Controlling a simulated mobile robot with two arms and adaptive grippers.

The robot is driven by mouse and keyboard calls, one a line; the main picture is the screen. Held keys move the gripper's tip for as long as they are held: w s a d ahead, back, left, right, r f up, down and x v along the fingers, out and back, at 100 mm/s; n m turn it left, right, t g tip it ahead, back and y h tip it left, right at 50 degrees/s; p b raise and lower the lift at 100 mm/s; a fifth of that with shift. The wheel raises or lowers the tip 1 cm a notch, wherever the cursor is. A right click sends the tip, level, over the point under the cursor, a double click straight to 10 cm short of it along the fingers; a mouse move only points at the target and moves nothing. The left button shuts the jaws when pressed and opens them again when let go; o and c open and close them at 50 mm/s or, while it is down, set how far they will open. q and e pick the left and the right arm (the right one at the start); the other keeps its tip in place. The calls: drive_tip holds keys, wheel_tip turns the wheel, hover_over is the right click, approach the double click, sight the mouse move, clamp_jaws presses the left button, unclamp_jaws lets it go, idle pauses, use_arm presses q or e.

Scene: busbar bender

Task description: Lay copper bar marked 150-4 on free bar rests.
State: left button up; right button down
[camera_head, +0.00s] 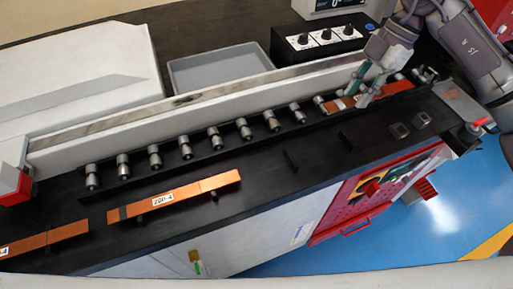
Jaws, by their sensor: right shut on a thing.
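My right gripper (362,89) is at the upper right, shut on a copper bar (397,88). The bar lies along the right end of the roller row, and its marking cannot be read. A second copper bar (217,182) with a white label, which seems to read 250-4 or 200-4, lies on the black bench top in front of the rollers. Another copper bar (40,238) is cut off at the lower left edge. My left gripper is not in view.
A row of grey rollers (213,140) runs along a pale rail. Behind it are a grey tray (220,68) and a black knob box (322,42). A red block (12,184) stands at left. The black bench's front edge is near.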

sight(332, 112)
drive_tip(key=s+a+f+p, duration=0.1)
drive_tip(key=a+f, duration=0.1)
drive_tip(key=a, duration=0.1)
drive_tip(key=s+a+f+p, duration=0.1)
drive_tip(key=s+a+f, duration=0.1)
drive_tip(key=a, duration=0.2)
drive_tip(key=s+a+f+p, duration=0.2)
drive_tip(key=a, duration=0.1)
drive_tip(key=shift+s+a+f, duration=0.15)
drive_tip(key=shift+s+f, duration=0.1)
drive_tip(key=shift+f, duration=0.15)
wheel_tip(332, 112, down, 4)
drive_tip(key=shift+r+p, duration=0.15)
drive_tip(key=shift+p, duration=0.7)
drive_tip(key=shift+f, duration=0.2)
drive_tip(key=c, duration=0.8)
unclamp_jaws()
drive_tip(key=shift+f, duration=0.1)
drive_tip(key=shift+c, duration=0.2)
drive_tip(key=b+v, duration=0.2)
drive_tip(key=v, duration=0.8)
drive_tip(key=shift+w+r+b, duration=0.1)
drive_tip(key=shift+r+b, duration=0.3)
drive_tip(key=shift+d+r, duration=0.3)
drive_tip(key=shift+r, duration=0.35)
